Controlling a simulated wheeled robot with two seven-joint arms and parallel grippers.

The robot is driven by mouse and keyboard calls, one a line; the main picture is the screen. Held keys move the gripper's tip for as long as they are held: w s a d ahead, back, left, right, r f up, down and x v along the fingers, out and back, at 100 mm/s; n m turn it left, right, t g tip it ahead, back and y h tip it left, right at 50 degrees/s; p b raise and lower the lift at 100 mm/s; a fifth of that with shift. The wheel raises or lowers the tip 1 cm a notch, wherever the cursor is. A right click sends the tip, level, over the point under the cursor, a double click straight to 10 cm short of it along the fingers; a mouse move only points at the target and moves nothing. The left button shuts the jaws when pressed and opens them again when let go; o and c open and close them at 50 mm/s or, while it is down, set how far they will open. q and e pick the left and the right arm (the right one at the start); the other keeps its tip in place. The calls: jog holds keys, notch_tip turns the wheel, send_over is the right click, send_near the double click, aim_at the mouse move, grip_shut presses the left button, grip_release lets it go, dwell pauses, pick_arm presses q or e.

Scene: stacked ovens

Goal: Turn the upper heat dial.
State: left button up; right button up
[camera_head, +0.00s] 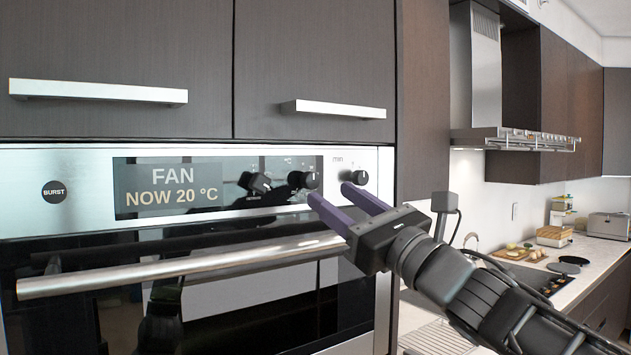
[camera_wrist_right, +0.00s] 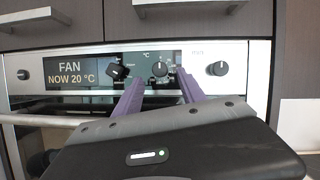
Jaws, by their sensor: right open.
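The upper oven's steel control panel (camera_head: 225,212) carries three dark dials. The middle one, the heat dial (camera_head: 305,180), is round and black; the wrist view shows it (camera_wrist_right: 160,69) under a "°C" mark. My right gripper (camera_head: 332,193) is open, with two purple fingers pointing at the panel. In the wrist view the heat dial appears between the fingertips (camera_wrist_right: 160,77). In the head view the fingertips lie just below and right of it. Contact cannot be made out. The display (camera_head: 168,188) reads "FAN NOW 20 °C". My left gripper is not in view.
A function dial (camera_head: 258,183) is left of the heat dial and a "min" dial (camera_head: 357,178) is right of it. The long oven door handle (camera_head: 180,265) juts out below the panel. Cabinet handles (camera_head: 333,109) stick out above. A counter (camera_head: 590,255) stands at right.

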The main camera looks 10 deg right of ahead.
aim_at(314, 183)
jog(key=p+x, duration=0.1)
jog(key=x, duration=0.4)
jog(key=shift+w+a+r+p, duration=0.1)
jog(key=shift+w+a+p, duration=0.2)
jog(key=shift+p, duration=0.1)
jog(key=shift+d, duration=0.1)
jog(key=shift+c, duration=0.5)
grip_shut()
